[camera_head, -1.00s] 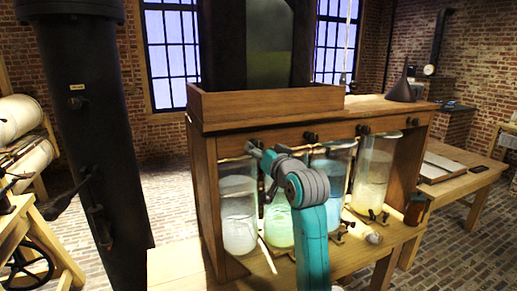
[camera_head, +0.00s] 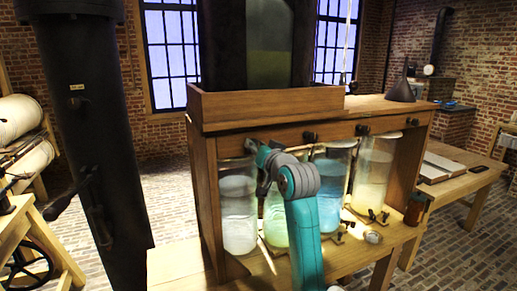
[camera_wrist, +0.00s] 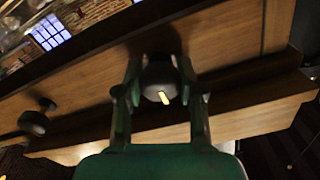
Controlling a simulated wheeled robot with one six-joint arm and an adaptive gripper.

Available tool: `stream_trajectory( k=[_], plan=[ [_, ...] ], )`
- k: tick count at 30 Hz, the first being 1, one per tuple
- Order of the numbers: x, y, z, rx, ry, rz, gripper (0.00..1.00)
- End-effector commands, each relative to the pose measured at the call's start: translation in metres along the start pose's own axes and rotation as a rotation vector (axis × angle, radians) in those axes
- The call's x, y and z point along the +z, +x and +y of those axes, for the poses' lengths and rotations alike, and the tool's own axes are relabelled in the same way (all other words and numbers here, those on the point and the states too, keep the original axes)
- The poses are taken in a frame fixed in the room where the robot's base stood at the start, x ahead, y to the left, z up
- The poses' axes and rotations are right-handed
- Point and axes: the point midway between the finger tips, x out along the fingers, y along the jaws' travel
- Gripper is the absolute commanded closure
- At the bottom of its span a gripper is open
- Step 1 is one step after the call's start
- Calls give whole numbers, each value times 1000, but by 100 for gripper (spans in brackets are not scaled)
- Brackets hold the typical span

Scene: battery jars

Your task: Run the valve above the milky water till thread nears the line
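The leftmost glass jar (camera_head: 239,215) holds cloudy whitish water and stands in the wooden bench, with green, blue and cream jars to its right. My gripper (camera_head: 251,146) is at the bench's front rail above the whitish jar and hides that jar's valve in the head view. In the wrist view my gripper (camera_wrist: 160,92) has its two fingers close on either side of a dark valve knob (camera_wrist: 158,78) with a pale mark, and seems shut on it. I cannot make out a thread or a line on the jar.
More dark valve knobs sit along the rail, one above the blue jar (camera_head: 310,136). A brown bottle (camera_head: 415,209) stands by the cream jar (camera_head: 371,180). A thick black column (camera_head: 95,130) rises at left. A side table (camera_head: 450,187) stands at right.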

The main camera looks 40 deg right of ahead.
Motion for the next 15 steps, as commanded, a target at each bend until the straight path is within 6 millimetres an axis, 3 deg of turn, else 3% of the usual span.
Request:
stream_trajectory(
  k=[5, 15],
  plan=[
    [0, 0, 0, 0, -44, 0, 95],
    [0, 0, 0, 0, -417, 0, 95]
  ],
)
